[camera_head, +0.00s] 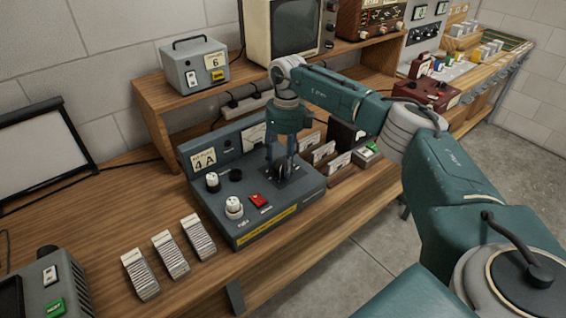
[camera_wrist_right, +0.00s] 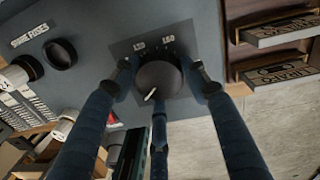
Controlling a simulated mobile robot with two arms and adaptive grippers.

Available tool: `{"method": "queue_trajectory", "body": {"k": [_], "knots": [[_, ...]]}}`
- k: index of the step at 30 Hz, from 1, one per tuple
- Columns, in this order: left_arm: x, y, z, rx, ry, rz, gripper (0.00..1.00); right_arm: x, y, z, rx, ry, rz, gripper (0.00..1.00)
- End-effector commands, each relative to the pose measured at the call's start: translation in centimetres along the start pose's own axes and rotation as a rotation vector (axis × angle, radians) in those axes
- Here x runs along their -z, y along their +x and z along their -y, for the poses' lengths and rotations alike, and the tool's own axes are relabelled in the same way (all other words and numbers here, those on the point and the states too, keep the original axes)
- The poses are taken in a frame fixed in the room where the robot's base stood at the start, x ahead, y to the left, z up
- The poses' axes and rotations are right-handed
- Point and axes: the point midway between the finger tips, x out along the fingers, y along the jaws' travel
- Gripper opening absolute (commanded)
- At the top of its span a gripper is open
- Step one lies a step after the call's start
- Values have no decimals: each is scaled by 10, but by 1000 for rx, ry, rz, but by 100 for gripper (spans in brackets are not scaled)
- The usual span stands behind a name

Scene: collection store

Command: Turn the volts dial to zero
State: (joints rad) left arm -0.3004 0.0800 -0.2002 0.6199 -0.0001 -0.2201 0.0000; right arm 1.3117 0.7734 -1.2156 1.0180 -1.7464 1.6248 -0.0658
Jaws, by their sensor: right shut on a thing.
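A grey-blue test unit (camera_head: 262,222) stands on the wooden bench, with a sloping control panel. My right gripper (camera_head: 281,172) comes down from above onto the right part of this panel. In the right wrist view, its dark blue fingers stand around a round black dial (camera_wrist_right: 158,80) and are shut on it. The dial has a white pointer, which points toward the lower left in that view. Small white numbers show on a dark plate around the dial, partly hidden by the fingers. In the head view the fingers mostly cover the dial. My left gripper is not in view.
White knobs (camera_head: 234,206) and a red switch (camera_head: 258,200) sit left of my right gripper on the panel. Card stacks (camera_head: 170,254) lie in front on the left. Card holders stand behind right. A shelf with a grey box (camera_head: 195,66) and a monitor rises behind.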

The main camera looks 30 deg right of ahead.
Motion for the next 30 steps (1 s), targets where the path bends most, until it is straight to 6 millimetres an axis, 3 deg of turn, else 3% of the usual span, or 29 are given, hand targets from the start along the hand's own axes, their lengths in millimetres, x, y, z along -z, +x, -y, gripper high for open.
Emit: {"method": "queue_trajectory", "body": {"k": [14,15,18,26,30], "knots": [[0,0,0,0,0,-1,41,-4,-6,2,4,-13,16,19],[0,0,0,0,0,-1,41,-4,-6,2,4,-13,16,49],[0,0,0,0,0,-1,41,-4,-5,2,4,-13,13,64],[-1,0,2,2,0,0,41,-2,-3,0,2,-14,6,64],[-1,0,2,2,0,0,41,-2,-13,0,2,-14,7,64]]}}
